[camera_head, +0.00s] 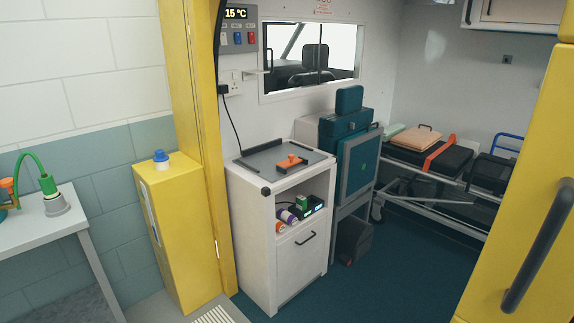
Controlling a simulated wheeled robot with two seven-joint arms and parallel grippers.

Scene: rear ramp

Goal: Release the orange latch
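An orange piece (291,161), which looks like a latch, sits on a dark plate (262,163) on top of the white cabinet (262,220). It is small in this view, and I cannot tell whether it is fastened. Neither of my grippers shows in the head view, and nothing is seen touching the orange piece.
A yellow door (525,180) with a dark handle stands at right. A yellow box (172,230) stands left of the cabinet. A teal seat (357,160) and a stretcher (430,165) with an orange strap are behind. Dark floor (385,270) is clear in front.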

